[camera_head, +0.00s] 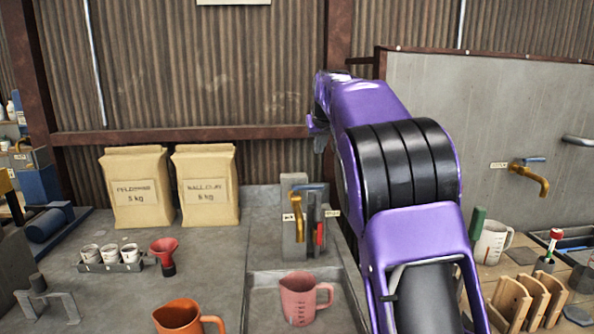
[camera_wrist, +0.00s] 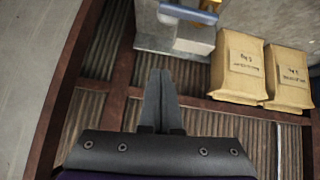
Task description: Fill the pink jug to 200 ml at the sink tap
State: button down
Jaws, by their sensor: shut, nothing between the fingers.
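The pink jug (camera_head: 299,300) stands upright in the sink (camera_head: 262,288), with its handle to the right. Marks show on its front, but I cannot read a water level. A brass tap (camera_head: 297,216) with a blue lever (camera_head: 309,187) is on a grey post behind and above the jug. No water stream shows. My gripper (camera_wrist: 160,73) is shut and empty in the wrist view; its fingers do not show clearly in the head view. The blue lever (camera_wrist: 189,13) is at the top of the wrist view, apart from the fingertips. The jug is outside the wrist view.
An orange jug (camera_head: 178,317) stands left of the sink. Several small cups in a rack (camera_head: 110,267) and a red funnel (camera_head: 164,252) are farther left. Two paper bags (camera_head: 137,188) stand at the back. A second brass tap (camera_head: 530,178) is on the right wall.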

jog(key=f, duration=0.1)
jog(key=f+m+g, duration=0.1)
jog(key=shift+w+a+f, duration=0.2)
jog(key=shift+w+f, duration=0.15)
jog(key=shift+f, duration=0.05)
jog(key=shift+w+f+b, duration=0.15)
jog(key=shift+w+f, duration=0.1)
jog(key=shift+f, duration=0.95)
jog(key=shift+w+f+b, duration=0.15)
jog(key=shift+w+f, duration=0.15)
jog(key=shift+f, duration=0.85)
jog(key=shift+w+f+b, duration=0.15)
jog(key=shift+w+f, duration=0.1)
jog(key=shift+f, duration=0.95)
